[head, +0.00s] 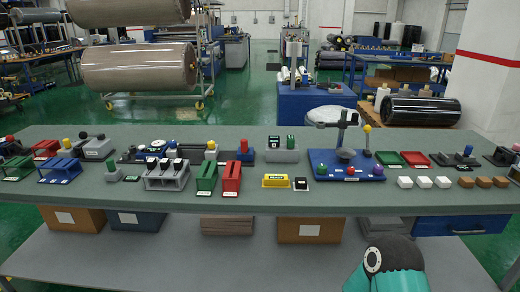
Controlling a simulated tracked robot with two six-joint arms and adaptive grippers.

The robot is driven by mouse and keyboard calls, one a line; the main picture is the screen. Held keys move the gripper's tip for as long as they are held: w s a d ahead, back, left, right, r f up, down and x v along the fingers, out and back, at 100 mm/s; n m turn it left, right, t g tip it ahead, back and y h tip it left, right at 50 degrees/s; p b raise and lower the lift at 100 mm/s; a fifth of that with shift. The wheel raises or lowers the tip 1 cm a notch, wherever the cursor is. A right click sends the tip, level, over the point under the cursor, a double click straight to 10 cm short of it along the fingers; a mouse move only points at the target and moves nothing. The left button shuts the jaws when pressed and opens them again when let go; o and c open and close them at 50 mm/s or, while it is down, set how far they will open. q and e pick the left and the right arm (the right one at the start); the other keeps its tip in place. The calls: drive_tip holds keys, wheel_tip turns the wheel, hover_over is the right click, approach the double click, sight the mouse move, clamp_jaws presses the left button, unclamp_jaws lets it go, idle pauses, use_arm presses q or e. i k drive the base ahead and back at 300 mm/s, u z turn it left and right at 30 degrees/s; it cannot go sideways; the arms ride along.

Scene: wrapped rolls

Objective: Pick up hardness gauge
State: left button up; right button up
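I cannot tell for certain which object is the hardness gauge, as the labels are too small to read. A grey rack (166,180) at the left middle holds several dark-topped pieces. Neither gripper shows in the head view. Only a teal section of my arm shows at the bottom right.
The grey-green table (300,205) is crowded along its length, with a clear strip at the front edge. Green (207,178) and red (232,178) holders, a yellow block (276,181), and white and brown small blocks stand near the front. Boxes (310,229) sit on the lower shelf.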

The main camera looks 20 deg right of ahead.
sight(274, 141)
drive_tip(key=z, duration=0.15)
drive_tip(key=i, duration=0.9)
